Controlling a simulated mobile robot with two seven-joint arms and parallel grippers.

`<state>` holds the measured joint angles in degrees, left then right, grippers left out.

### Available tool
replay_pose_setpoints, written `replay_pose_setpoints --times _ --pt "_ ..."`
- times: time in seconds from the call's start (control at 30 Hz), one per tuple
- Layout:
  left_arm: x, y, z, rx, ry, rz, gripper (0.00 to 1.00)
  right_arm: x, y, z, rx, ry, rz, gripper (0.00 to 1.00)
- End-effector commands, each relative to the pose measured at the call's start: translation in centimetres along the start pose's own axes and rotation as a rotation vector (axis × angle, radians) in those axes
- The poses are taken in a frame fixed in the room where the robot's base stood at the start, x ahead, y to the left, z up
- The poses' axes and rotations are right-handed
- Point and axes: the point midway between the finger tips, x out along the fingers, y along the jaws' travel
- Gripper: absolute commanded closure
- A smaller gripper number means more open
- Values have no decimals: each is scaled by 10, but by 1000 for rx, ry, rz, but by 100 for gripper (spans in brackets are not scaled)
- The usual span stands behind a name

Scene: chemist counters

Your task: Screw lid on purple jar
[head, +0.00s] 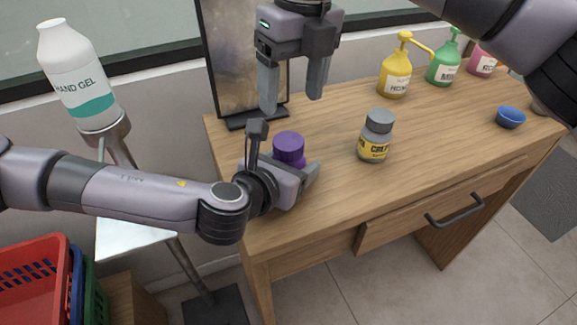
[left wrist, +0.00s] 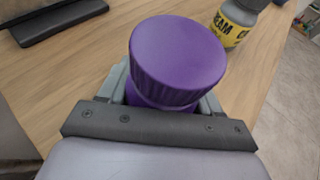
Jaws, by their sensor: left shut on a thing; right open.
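The purple jar (head: 296,163) stands upright on the wooden counter, toward its left end. A ribbed purple lid (head: 288,147) sits on top of it; whether it is threaded tight cannot be told. In the left wrist view the lid (left wrist: 178,58) hides most of the jar (left wrist: 150,99). My left gripper (head: 306,176) is shut around the jar's body, below the lid. My right gripper (head: 292,97) points down above and behind the jar, open and empty, its fingers well apart and clear of the lid.
A grey-lidded jar with a yellow label (head: 375,140) stands right of the purple jar. Pump bottles in yellow (head: 396,75), green (head: 444,66) and pink line the back right, with a blue bowl (head: 510,117) nearer. A dark-framed mirror (head: 243,60) stands behind. The counter's middle front is clear.

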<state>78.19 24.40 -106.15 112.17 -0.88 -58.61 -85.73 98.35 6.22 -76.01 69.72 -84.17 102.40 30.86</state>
Motion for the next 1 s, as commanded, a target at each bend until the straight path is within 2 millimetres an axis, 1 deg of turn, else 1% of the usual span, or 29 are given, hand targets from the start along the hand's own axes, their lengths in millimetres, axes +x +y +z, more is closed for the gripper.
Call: replay_pose_setpoints --times 0.1,1.0 --pt "0 0 0 0 -1 0 100 0 0 0 -183 -1 0 29" --pt "0 0 0 0 -1 0 100 0 6 -1 -1633 71 -22 29"
